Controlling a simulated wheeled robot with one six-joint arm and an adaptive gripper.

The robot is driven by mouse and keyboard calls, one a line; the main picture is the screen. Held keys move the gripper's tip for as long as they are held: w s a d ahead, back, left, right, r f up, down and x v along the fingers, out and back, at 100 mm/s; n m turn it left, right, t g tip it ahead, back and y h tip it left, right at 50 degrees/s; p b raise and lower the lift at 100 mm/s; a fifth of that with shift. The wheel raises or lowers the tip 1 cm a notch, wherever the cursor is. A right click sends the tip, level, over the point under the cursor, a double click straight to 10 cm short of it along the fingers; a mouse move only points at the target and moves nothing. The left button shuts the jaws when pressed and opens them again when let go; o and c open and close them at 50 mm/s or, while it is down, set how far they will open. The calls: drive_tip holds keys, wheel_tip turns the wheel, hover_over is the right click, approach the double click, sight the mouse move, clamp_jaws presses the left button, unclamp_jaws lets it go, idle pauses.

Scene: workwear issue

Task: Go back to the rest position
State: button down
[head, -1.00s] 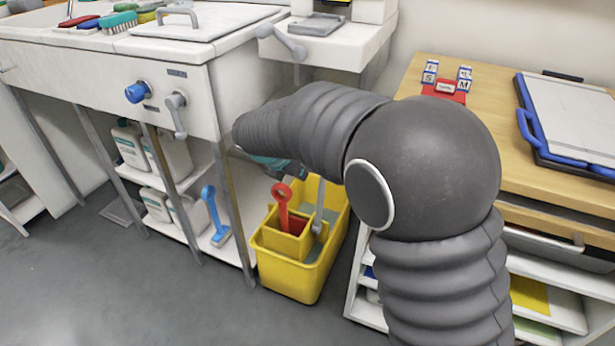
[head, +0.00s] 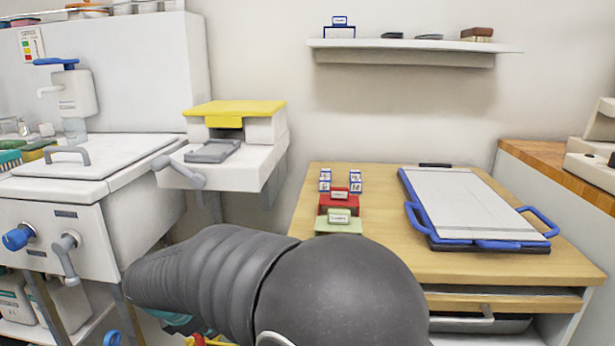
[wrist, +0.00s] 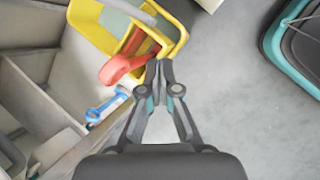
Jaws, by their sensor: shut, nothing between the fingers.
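My gripper (wrist: 164,84) shows in the wrist view, pointing down with its two fingertips together and nothing between them. It hangs over the grey floor, beside the yellow bucket (wrist: 95,33) with a red handle (wrist: 124,66) in it. In the picture the fingertips overlap the bucket's near edge; I cannot tell whether they touch it. In the head view my grey arm fills the lower middle and hides most of my gripper.
A wooden table (head: 470,262) carries small labelled blocks (head: 338,200) and a blue-handled board (head: 465,205). A white sink unit (head: 100,215) stands left. A wall shelf (head: 400,45) is above. A blue brush (wrist: 105,106) and a teal-edged bin (wrist: 268,42) flank my gripper.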

drive_tip(key=s+d+r+m, duration=0.3)
drive_tip(key=s+d+m, duration=0.3)
drive_tip(key=d, duration=0.6)
drive_tip(key=s+d+r+m+y, duration=0.1)
drive_tip(key=s+d+r+m, duration=0.2)
drive_tip(key=s+d+m, duration=0.3)
drive_tip(key=s+d+r+m+y, duration=0.1)
drive_tip(key=s+d+r+m, duration=0.2)
drive_tip(key=d+m, duration=0.9)
drive_tip(key=s+d, duration=0.3)
drive_tip(key=d, duration=0.3)
drive_tip(key=shift+s+d+r+t, duration=0.35)
drive_tip(key=shift+d+r+t, duration=0.05)
drive_tip(key=shift+a, duration=0.1)
